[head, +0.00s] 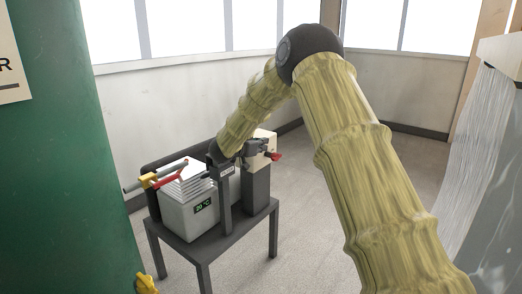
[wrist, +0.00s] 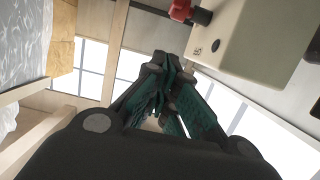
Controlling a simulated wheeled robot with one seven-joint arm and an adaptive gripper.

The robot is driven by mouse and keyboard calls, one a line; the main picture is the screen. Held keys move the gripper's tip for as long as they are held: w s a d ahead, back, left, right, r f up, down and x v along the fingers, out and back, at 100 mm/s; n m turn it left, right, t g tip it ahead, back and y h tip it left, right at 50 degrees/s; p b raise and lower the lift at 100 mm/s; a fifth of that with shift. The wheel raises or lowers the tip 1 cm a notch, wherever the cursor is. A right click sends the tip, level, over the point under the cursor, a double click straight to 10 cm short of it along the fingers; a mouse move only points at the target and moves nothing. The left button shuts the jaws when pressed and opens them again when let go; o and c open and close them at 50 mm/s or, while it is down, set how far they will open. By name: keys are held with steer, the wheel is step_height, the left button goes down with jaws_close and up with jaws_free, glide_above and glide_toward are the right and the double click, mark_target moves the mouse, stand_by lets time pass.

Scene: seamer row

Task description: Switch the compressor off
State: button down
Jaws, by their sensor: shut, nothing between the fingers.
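My gripper (head: 257,147) is shut and empty in front of a cream box (head: 268,138) with a red knob or lever (head: 275,156). In the wrist view my closed fingers (wrist: 166,88) point up, just below and left of the cream box (wrist: 262,42). Its red part on a black stub (wrist: 181,10) is at the top edge, apart from the fingers. A large green body (head: 45,150) stands at the far left with a cut-off sign ending in "R" (head: 8,60). I cannot tell which of these is the compressor.
A dark table (head: 243,224) carries a grey-white bath (head: 178,217) marked 20 °C, with yellow and red handles (head: 150,180). A yellow knob (head: 147,284) shows low on the left. Hanging clear strips (head: 478,150) are at the right. The floor (head: 310,180) behind is clear.

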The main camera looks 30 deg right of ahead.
steer(key=b, duration=0.1)
glide_above(276, 157)
steer(key=s+a, duration=0.1)
steer(key=a, duration=0.2)
step_height(276, 157, down, 2)
steer(key=shift+d+f+b, duration=0.15)
steer(key=shift+f+b, duration=0.15)
steer(key=shift+f, duration=0.7)
steer(key=shift+d+f+b, duration=0.15)
steer(key=shift+f+b, duration=0.15)
steer(key=shift+f, duration=0.7)
